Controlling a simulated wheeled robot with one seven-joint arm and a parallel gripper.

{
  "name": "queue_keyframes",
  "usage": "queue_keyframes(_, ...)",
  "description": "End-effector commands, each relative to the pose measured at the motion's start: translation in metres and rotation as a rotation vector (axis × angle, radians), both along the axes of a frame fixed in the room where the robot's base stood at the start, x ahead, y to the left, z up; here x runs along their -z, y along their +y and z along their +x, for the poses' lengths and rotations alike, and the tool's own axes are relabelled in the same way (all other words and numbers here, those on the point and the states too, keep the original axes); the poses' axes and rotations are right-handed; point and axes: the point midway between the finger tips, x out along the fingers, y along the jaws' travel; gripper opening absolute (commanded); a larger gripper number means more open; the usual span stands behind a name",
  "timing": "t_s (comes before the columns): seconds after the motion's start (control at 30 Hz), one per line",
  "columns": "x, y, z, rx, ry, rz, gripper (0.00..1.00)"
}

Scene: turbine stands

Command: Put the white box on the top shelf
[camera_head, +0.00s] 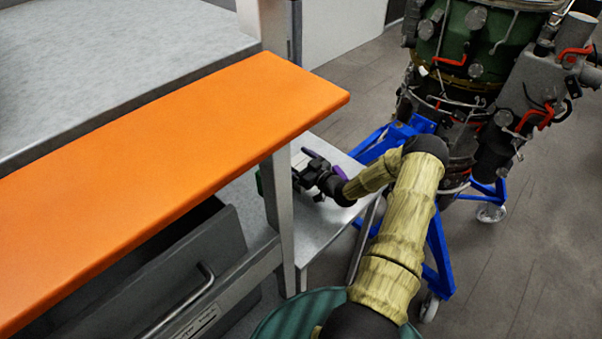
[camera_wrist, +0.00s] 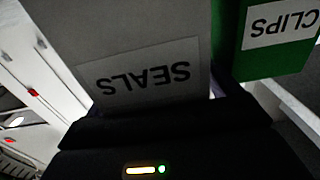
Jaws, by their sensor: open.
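A pale grey-white box (camera_wrist: 125,40) labelled SEALS fills the middle of the wrist view, its label upside down. It is directly in front of my gripper (camera_wrist: 160,118), whose dark body covers the bottom of that view. My gripper is open; I cannot tell whether the box's edge is between the fingers. In the head view my gripper (camera_head: 308,176) is low beside the orange-topped bench, over a small grey side shelf (camera_head: 325,235). The white box is not clearly visible there, with the bench post in front. Which surface is the top shelf is unclear.
A green box (camera_wrist: 277,55) labelled CLIPS stands close to the right of the white box. The bench's orange top (camera_head: 170,180) is bare, and a drawer (camera_head: 160,280) hangs open below. A turbine (camera_head: 470,75) on a blue wheeled stand (camera_head: 437,255) is at the right.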

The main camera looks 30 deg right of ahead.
Motion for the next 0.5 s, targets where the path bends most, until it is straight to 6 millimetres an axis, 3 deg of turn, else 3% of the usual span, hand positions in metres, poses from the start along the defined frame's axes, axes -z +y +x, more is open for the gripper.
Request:
queue_keyframes(0.2,-0.0001,-0.0001,-0.0002,0.0,0.0,0.0,0.87)
queue_keyframes(0.4,-0.0002,-0.0001,-0.0002,0.0,0.0,-0.001,0.48)
queue_keyframes(0.5,-0.0006,0.0,-0.0001,0.0,-0.001,-0.001,0.33)
